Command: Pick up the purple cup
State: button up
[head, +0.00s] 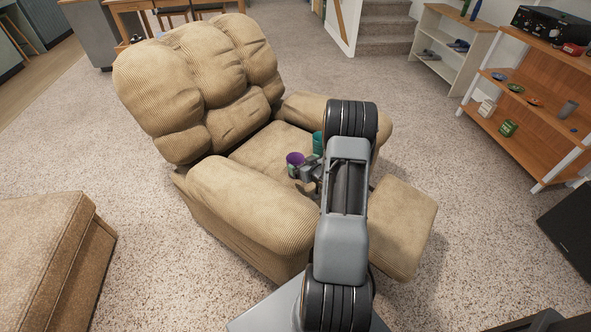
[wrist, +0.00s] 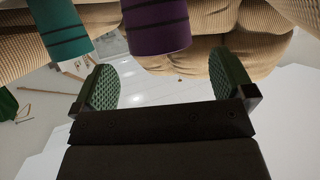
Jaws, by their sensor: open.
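The purple cup (head: 295,159) stands on the seat of the tan recliner (head: 262,148). In the wrist view the purple cup (wrist: 157,28) is just beyond the fingers, within the width between them, with dark bands around it. A teal cup (head: 317,141) is close by on the seat; in the wrist view it is the teal cup (wrist: 60,28) to the left, past the left finger. My gripper (head: 304,181) is open beside the purple cup. In the wrist view my gripper (wrist: 165,80) has nothing between its two green pads. Part of the teal cup is hidden behind my arm.
The recliner's armrest (head: 252,200) rises in front of the seat, and its backrest (head: 205,85) stands behind. A brown ottoman (head: 50,250) is at left. A wooden shelf (head: 530,110) with small items stands at right. Carpet around the recliner is mostly clear.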

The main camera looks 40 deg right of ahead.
aim_at(291, 157)
jog(key=shift+b+x, duration=0.65)
jog(key=shift+x, duration=2.5)
jog(key=c, duration=0.9)
